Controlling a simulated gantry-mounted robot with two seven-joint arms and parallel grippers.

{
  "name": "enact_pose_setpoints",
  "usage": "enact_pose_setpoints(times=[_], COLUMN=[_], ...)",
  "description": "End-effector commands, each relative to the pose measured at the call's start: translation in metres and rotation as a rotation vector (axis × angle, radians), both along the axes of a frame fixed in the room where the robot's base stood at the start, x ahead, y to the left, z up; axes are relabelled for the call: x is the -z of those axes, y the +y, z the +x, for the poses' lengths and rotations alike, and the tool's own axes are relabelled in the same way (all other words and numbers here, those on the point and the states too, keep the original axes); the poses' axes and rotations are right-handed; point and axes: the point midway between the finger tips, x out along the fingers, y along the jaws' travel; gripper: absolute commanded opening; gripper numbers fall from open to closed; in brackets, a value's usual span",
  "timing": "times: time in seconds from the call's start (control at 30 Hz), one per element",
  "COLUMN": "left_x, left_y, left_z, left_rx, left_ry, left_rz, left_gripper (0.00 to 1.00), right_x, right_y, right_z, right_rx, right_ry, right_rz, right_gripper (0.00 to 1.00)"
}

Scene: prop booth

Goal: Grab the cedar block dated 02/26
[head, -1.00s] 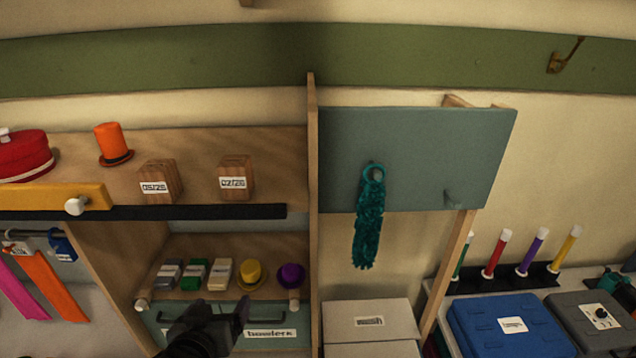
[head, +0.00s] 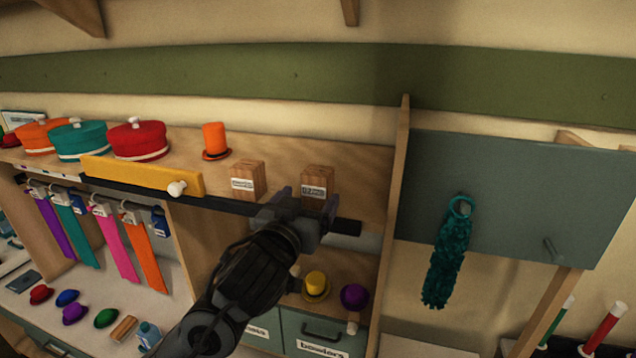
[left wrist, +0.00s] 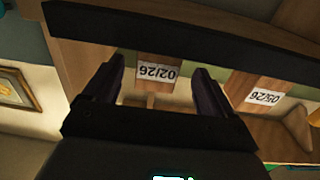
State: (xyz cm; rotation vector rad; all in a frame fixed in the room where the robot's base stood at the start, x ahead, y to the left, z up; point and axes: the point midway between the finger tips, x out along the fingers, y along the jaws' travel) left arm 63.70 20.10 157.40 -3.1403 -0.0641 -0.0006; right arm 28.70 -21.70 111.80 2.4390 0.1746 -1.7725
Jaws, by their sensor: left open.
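The cedar block dated 02/26 (head: 317,184) stands on the upper shelf, right of the other cedar block (head: 247,180). Its label shows upside down in the left wrist view (left wrist: 157,73), between the two fingers. My left gripper (head: 297,202) is open and empty, just in front of this block and slightly below its label; it also shows in the wrist view (left wrist: 158,85). Whether the fingers touch the block cannot be told. The other block, dated 05/26, shows beside the fingers in the wrist view (left wrist: 264,95). My right gripper is not in view.
A black strip (head: 345,227) runs along the shelf's front edge. A yellow bar with a white knob (head: 140,176) lies to the left. An orange top hat (head: 214,141) stands left of the blocks. A wooden upright (head: 396,170) rises at the right.

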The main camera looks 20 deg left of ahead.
Motion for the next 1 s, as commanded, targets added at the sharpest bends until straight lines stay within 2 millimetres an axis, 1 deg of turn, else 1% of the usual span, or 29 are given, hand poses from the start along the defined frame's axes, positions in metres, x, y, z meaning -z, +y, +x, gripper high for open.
enact_pose_setpoints(times=[0.17, 0.37, 0.53, 0.67, 0.87, 1.0], left_x=[-0.004, -0.014, -0.011, -0.01, -0.009, -0.009], left_y=[0.0, 0.001, 0.001, 0.001, 0.001, 0.001], left_z=[0.008, 0.033, 0.05, 0.055, 0.055, 0.055], left_rx=[0.0, -0.002, -0.001, 0.0, 0.0, 0.0], left_ry=[0.0, 0.001, 0.001, 0.0, 0.0, 0.0], left_rz=[-0.001, 0.001, 0.0, -0.001, -0.001, -0.001], left_gripper=[0.85, 0.85, 0.85, 0.85, 0.85, 0.64], right_x=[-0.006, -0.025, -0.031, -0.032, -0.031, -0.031], right_y=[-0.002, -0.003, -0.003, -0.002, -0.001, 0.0], right_z=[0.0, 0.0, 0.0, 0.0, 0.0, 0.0], right_rx=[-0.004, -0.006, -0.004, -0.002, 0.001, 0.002], right_ry=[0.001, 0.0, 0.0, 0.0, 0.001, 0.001], right_rz=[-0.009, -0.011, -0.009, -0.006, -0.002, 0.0], right_gripper=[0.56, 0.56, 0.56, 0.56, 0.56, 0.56])
